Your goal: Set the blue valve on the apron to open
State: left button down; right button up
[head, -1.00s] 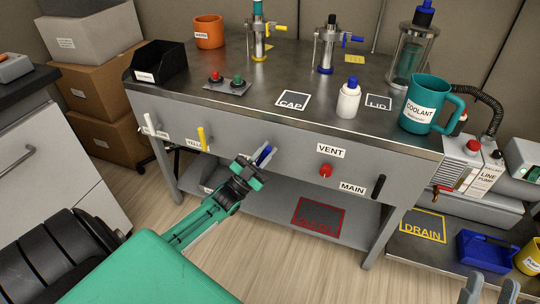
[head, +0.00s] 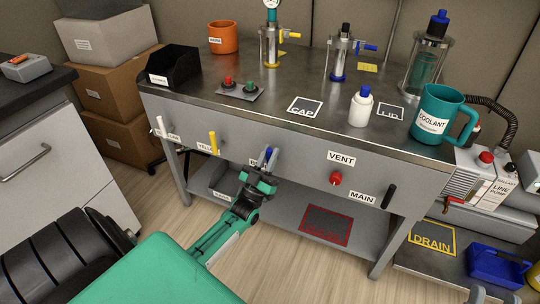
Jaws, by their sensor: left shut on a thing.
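The blue valve handle (head: 268,153) is on the grey apron (head: 300,165) of the bench, between the yellow valve and the VENT label. It stands close to upright. My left gripper (head: 264,163) is shut on it, and its fingers hide the lower part of the handle and its pivot. The gripper also covers most of the label beside the valve, so its marks cannot be read. The tips of my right gripper (head: 492,297) show at the bottom right edge, apart and empty, away from the valve.
The apron also carries a white handle (head: 162,127), a yellow handle (head: 213,142), a red VENT knob (head: 336,178) and a black MAIN handle (head: 388,195). A white bottle (head: 361,106) and a teal COOLANT mug (head: 437,112) stand on the bench top. A lower shelf (head: 285,213) lies beneath.

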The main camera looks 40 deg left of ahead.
jog(key=shift+y, duration=0.3)
pick_arm(q)
jog(key=c, duration=1.3)
grip_release()
jog(key=shift+c, duration=0.2)
jog(key=shift+f, duration=0.1)
